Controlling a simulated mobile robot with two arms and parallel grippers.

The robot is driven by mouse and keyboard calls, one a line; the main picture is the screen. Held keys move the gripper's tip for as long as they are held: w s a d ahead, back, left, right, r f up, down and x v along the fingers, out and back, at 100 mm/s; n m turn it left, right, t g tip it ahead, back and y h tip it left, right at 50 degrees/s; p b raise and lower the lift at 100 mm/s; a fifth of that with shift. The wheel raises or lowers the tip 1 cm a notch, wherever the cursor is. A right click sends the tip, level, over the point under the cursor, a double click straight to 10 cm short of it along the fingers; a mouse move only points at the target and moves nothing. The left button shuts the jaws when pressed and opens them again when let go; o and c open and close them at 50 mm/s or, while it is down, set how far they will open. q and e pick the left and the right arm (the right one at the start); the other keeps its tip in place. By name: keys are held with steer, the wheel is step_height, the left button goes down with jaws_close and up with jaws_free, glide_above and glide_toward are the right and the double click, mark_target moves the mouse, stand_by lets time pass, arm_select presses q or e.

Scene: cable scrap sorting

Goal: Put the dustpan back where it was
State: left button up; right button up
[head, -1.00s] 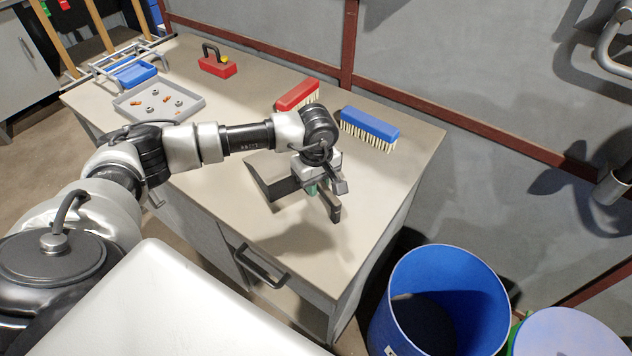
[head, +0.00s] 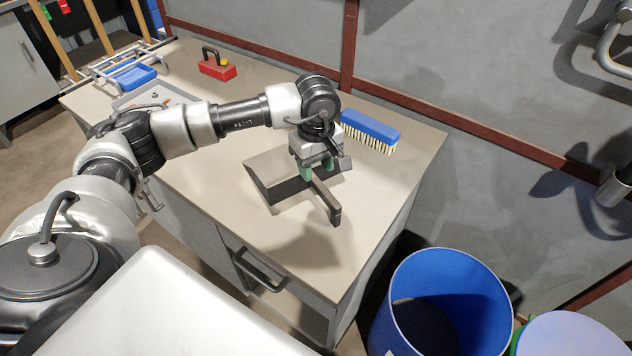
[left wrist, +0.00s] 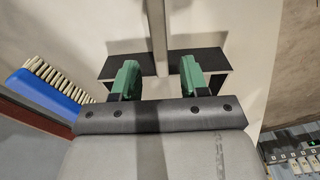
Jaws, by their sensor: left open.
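The dark grey dustpan (head: 264,178) lies on the workbench (head: 215,205), its pan toward the left and its bar handle (head: 326,199) pointing toward the front right. My left gripper (head: 317,170) is open over the dustpan, near where the handle meets the pan, and partly hides it. In the left wrist view, the green fingertips (left wrist: 157,72) stand apart on either side of the handle's line (left wrist: 158,35), with the pan (left wrist: 214,60) beyond them. The fingers do not appear to grip it. My right gripper is out of view.
A blue brush (head: 371,127) lies at the bench's back right. A red block with a black handle (head: 217,68), a blue tray (head: 134,76) and a grey tray (head: 128,103) are at the far left. A blue bin (head: 440,262) stands by the bench's right end.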

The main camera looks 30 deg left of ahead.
arm_select(q)
step_height(320, 180, up, 6)
steer(key=shift+f, duration=0.25)
stand_by(0.4)
